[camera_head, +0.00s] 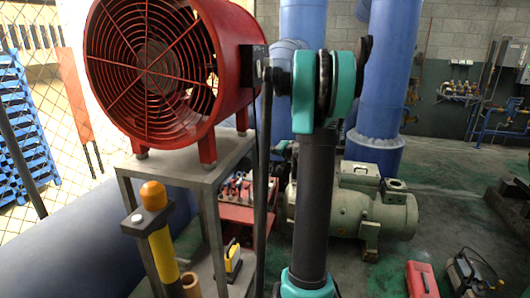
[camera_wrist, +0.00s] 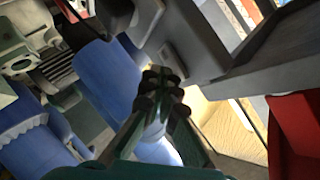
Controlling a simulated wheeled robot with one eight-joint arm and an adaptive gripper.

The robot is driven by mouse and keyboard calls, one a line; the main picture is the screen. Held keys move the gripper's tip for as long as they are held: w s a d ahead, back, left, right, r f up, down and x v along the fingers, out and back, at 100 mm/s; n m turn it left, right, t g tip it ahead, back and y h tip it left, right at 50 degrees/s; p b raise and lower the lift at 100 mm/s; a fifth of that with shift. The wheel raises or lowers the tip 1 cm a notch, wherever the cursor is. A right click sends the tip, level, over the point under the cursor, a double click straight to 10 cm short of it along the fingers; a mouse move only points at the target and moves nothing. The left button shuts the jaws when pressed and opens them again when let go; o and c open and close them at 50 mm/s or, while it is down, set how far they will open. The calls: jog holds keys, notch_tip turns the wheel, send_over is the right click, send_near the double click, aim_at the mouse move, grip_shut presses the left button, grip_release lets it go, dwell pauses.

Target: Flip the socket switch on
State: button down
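A dark box (camera_head: 252,62) with a small light mark is at the right side of the red fan in the head view. I cannot tell whether it carries the socket switch. In the wrist view my gripper (camera_wrist: 162,82) has its dark finger pads together, with nothing seen between them. A dark grey box-like part (camera_wrist: 178,62) is just beyond and right of the fingertips. Whether they touch it is unclear. No switch lever can be made out. In the head view I cannot make out my gripper's fingers.
The red fan (camera_head: 158,68) stands on a grey metal stand (camera_head: 190,168) on the left. A green motor (camera_head: 355,210) and blue pipes (camera_head: 397,60) are behind my arm. A red case (camera_head: 420,279) lies at lower right. Some green-stained floor is clear.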

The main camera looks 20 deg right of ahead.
jog(key=shift+s+d, duration=0.1)
jog(key=shift+d, duration=0.05)
jog(key=s+d, duration=0.2)
jog(key=d, duration=0.2)
jog(key=shift+s+d+r, duration=0.1)
jog(key=shift+s+r, duration=0.25)
jog(key=shift+s, duration=0.05)
dwell(0.5)
jog(key=s+a+f+n+g+y, duration=0.1)
jog(key=s+a+f+n+g, duration=0.15)
jog(key=s+a, duration=0.55)
jog(key=s+a+f+n+g, duration=0.2)
jog(key=s+a+f+g, duration=0.15)
jog(key=s+a, duration=0.45)
jog(key=s+a+f+n+g+h, duration=0.1)
jog(key=s+f, duration=0.4)
jog(key=s, duration=0.5)
jog(key=s+a+f+n+g+h, duration=0.2)
jog(key=s+a+f, duration=0.3)
jog(key=s, duration=0.5)
jog(key=shift+s+f+n+g, duration=0.25)
jog(key=shift+f+n+g, duration=0.2)
jog(key=shift+f, duration=0.25)
